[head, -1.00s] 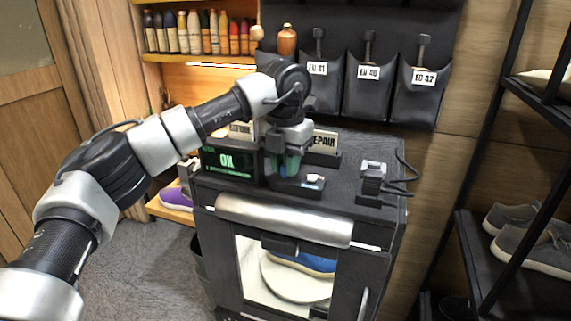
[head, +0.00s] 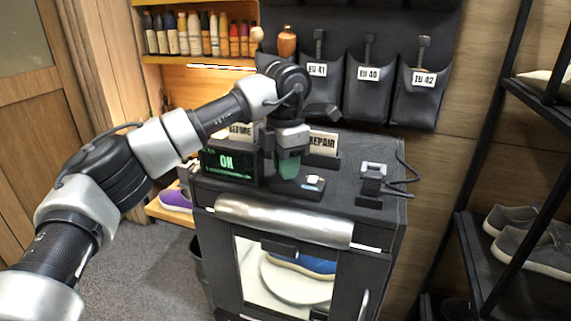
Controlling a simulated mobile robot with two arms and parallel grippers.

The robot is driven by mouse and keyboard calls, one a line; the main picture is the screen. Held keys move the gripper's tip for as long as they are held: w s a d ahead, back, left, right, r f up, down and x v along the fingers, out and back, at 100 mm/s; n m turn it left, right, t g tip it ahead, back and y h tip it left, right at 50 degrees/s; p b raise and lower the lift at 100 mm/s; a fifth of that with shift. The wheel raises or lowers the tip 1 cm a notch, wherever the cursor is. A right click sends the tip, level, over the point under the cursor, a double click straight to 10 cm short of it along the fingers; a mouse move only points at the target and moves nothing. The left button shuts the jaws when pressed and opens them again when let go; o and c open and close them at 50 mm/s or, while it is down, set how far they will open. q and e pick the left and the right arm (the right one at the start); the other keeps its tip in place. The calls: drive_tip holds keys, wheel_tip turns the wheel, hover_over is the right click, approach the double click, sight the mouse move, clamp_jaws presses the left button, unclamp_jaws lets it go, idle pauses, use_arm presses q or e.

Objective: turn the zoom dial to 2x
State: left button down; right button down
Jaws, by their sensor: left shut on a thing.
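My left gripper (head: 288,172) points down onto a small black control box (head: 305,192) on top of the black cabinet. Its green fingers are seen edge-on and are shut at the left part of the box, on what appears to be the zoom dial. The fingers hide the dial, so its mark and setting cannot be read. A small pale switch-like part with a blue patch (head: 314,182) shows on the box, right of the fingers. My right gripper is out of view.
Two signs, one reading "REPAIR" (head: 323,143), stand behind the gripper. A small device with a cable (head: 372,180) stands at the cabinet's right. Below, a window shows a blue shoe (head: 305,263) on a white round plate (head: 298,284). Pouches (head: 368,90) hang behind.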

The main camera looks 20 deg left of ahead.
use_arm(q)
drive_tip(key=shift+r, duration=0.15)
drive_tip(key=c, duration=1)
unclamp_jaws()
drive_tip(key=shift+r, duration=0.4)
wheel_tip(320, 180, up, 10)
drive_tip(key=shift+f+b, duration=0.1)
drive_tip(key=shift+b, duration=0.65)
